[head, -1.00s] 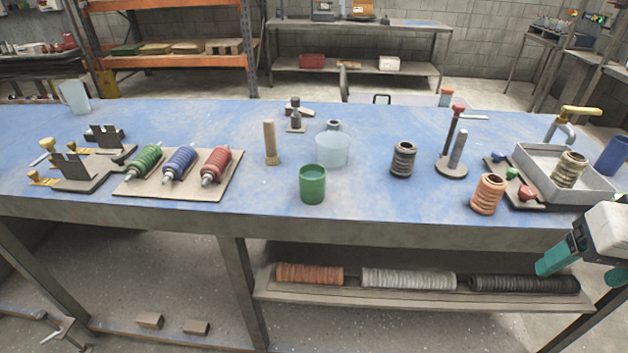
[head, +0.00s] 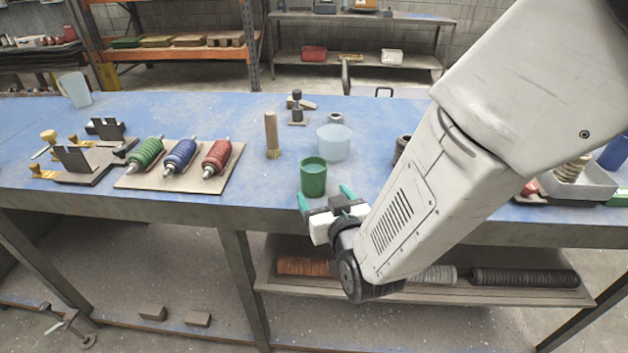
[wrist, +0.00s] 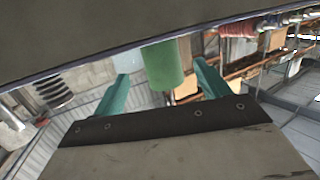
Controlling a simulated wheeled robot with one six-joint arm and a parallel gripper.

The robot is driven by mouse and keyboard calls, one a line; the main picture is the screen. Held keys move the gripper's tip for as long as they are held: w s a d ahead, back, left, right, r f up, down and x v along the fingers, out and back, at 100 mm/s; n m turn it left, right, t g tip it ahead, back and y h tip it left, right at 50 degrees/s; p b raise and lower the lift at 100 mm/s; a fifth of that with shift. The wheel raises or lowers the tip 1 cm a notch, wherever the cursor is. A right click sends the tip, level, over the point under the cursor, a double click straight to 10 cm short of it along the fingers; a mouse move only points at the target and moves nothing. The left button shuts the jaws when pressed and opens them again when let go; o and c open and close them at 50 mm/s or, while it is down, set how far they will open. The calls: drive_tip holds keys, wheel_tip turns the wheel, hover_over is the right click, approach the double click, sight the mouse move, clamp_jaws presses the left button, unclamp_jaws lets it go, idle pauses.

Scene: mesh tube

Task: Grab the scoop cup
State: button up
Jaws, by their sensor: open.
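The green cup (head: 314,178), which I take to be the scoop cup, stands upright near the front edge of the blue workbench. My gripper (head: 325,194) is open and empty at that edge, on the near side of the cup. Its teal fingers point toward the cup. In the wrist view the green cup (wrist: 164,64) shows beyond and between the two spread fingertips (wrist: 161,75). I see no contact, and cannot tell exactly how far the tips reach alongside it.
A pale translucent cup (head: 334,143) stands close behind the green cup. My arm hides much of the right side of the workbench (head: 90,207).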

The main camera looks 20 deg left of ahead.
sight(317, 187)
drive_tip(key=x, duration=0.7)
drive_tip(key=shift+w+a+f, duration=0.1)
drive_tip(key=shift+w+a, duration=0.05)
drive_tip(key=shift+a, duration=0.05)
drive_tip(key=c, duration=1.1)
